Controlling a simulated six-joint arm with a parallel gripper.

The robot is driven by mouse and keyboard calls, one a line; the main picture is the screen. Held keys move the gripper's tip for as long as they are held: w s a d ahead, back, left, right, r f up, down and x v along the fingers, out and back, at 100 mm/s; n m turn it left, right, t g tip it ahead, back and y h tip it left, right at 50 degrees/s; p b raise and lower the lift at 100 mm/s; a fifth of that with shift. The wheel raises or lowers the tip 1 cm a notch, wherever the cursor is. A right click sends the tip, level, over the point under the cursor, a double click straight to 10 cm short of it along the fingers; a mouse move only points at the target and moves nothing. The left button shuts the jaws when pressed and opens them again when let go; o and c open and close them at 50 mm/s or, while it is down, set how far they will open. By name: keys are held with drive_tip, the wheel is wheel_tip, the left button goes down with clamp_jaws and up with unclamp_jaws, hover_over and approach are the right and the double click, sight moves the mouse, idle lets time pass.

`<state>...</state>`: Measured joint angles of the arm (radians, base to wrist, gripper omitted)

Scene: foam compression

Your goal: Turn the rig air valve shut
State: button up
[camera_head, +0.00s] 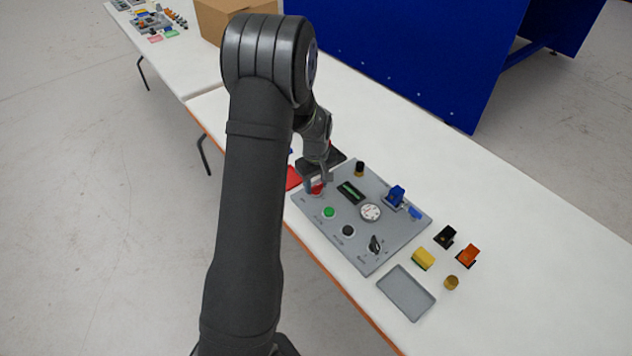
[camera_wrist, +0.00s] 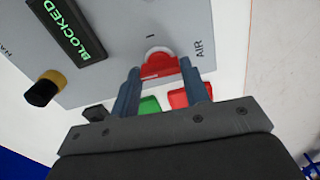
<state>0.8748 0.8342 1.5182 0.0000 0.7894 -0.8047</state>
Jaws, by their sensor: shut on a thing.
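The air valve is a red handle on a pale round base, beside the word AIR on the grey rig panel. It shows in the wrist view (camera_wrist: 164,66) and at the left end of the panel in the head view (camera_head: 317,190). My gripper (camera_wrist: 162,70) has its two fingers on either side of the red handle and is shut on it. In the head view my gripper (camera_head: 319,184) reaches down over the valve, and its fingers partly hide it. The handle's exact turn angle is hard to tell.
The grey panel (camera_head: 329,224) carries a display (camera_wrist: 80,30) reading BLOCKED, a green button (camera_head: 329,212), a white dial (camera_head: 370,212) and a blue clamp (camera_head: 396,196). A grey tray (camera_head: 406,293) and several small blocks lie to the right. A cardboard box (camera_head: 215,18) stands behind.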

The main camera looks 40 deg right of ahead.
sight(316, 185)
drive_tip(key=shift+n, duration=0.5)
drive_tip(key=o, duration=1)
drive_tip(key=shift+r, duration=0.1)
wheel_tip(316, 185, up, 17)
drive_tip(key=shift+r, duration=0.15)
idle(0.4)
wheel_tip(316, 185, down, 18)
drive_tip(key=shift+r, duration=0.25)
drive_tip(key=shift+r, duration=0.15)
idle(0.4)
